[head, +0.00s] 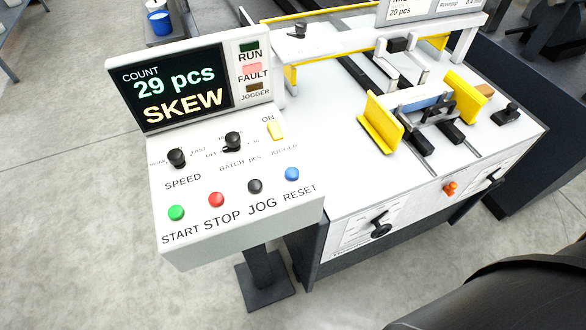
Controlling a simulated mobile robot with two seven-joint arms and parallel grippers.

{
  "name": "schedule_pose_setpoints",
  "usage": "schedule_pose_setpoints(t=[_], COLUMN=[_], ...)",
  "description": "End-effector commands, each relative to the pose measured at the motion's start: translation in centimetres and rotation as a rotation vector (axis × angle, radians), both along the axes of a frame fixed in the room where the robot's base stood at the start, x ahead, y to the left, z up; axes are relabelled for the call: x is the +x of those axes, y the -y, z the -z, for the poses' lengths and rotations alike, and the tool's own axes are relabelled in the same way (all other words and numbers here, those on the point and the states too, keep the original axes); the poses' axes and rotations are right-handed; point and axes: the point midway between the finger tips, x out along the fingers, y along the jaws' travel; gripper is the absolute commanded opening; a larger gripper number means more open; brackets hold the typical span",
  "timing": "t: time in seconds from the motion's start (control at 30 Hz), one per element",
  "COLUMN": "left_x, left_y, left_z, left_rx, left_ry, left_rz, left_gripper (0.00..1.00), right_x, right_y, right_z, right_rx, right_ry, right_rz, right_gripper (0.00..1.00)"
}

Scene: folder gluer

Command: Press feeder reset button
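The blue reset button (292,174) sits at the right end of the button row on the white control panel (240,215), above the label RESET. The green START (176,213), red STOP (216,199) and black JOG (254,186) buttons are to its left. The display (172,86) reads "COUNT 29 pcs SKEW". The FAULT lamp (252,70) looks pale red. Neither gripper shows in the head view. A dark rounded shape at the lower right may be part of my arm.
The feeder table (345,170) with yellow guides (380,124) stands right of the panel. Its front carries black knobs (380,225) and an orange knob (450,188).

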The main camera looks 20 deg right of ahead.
Motion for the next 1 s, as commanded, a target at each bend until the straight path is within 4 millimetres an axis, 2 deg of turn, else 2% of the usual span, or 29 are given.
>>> schedule_pose_setpoints(t=[0.03,0.17,1.0], left_x=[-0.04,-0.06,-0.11], left_y=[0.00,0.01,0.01], left_z=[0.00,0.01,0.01], left_rx=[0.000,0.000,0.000], left_ry=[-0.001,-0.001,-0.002], left_rz=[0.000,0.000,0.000], left_gripper=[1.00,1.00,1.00], right_x=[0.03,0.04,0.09], right_y=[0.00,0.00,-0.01], right_z=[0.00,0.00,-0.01], right_rx=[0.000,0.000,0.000], right_ry=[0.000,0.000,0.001], right_rz=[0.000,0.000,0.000], right_gripper=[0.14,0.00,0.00])
